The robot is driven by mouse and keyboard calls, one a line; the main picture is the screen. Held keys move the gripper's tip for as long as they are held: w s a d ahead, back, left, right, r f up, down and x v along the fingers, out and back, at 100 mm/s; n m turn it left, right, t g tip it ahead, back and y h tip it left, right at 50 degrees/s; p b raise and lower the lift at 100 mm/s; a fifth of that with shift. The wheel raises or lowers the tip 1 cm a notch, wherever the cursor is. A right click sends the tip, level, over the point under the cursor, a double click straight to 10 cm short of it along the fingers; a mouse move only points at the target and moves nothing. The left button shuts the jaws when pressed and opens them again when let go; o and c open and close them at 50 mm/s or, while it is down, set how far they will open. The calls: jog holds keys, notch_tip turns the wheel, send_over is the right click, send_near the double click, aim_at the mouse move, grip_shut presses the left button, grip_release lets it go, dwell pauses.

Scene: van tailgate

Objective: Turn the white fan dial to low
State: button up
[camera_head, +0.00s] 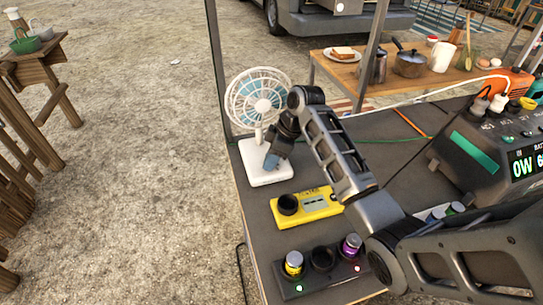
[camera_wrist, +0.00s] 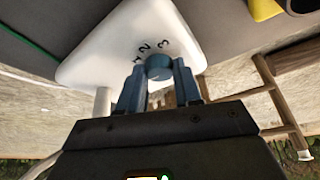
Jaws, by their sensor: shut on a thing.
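The white fan (camera_head: 262,100) stands upright on its white base (camera_head: 260,172) at the left edge of the dark table. My gripper (camera_head: 276,160) reaches down to the base from the right. In the wrist view my gripper (camera_wrist: 160,82) has its two blue-grey fingers on either side of the round blue-grey dial (camera_wrist: 159,66), shut on it. The numerals 2 and 3 show on the white base (camera_wrist: 125,40) around the dial, with another mark partly hidden by a finger. In the head view the gripper hides the dial. Which setting the dial points to cannot be told.
A yellow device (camera_head: 318,208) with a black round holder lies on the table in front of the fan. A charger with batteries (camera_head: 294,264) is nearer. A power station (camera_head: 490,150) stands at the right. Open ground lies left.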

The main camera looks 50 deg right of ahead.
aim_at(277, 174)
jog(key=m+p, duration=0.1)
jog(key=m+h+p, duration=0.1)
jog(key=m+p, duration=0.2)
jog(key=shift+a+r+m+t+h, duration=0.25)
jog(key=shift+m+t+h, duration=0.05)
jog(key=shift+f+m+h+p, duration=0.15)
jog(key=shift+m+h+p, duration=0.55)
jog(key=shift+m+p, duration=1)
jog(key=shift+m, duration=0.3)
jog(key=o, duration=1)
jog(key=shift+f, duration=0.1)
jog(key=v, duration=0.8)
jog(key=shift+a+f, duration=0.1)
jog(key=shift+a, duration=0.05)
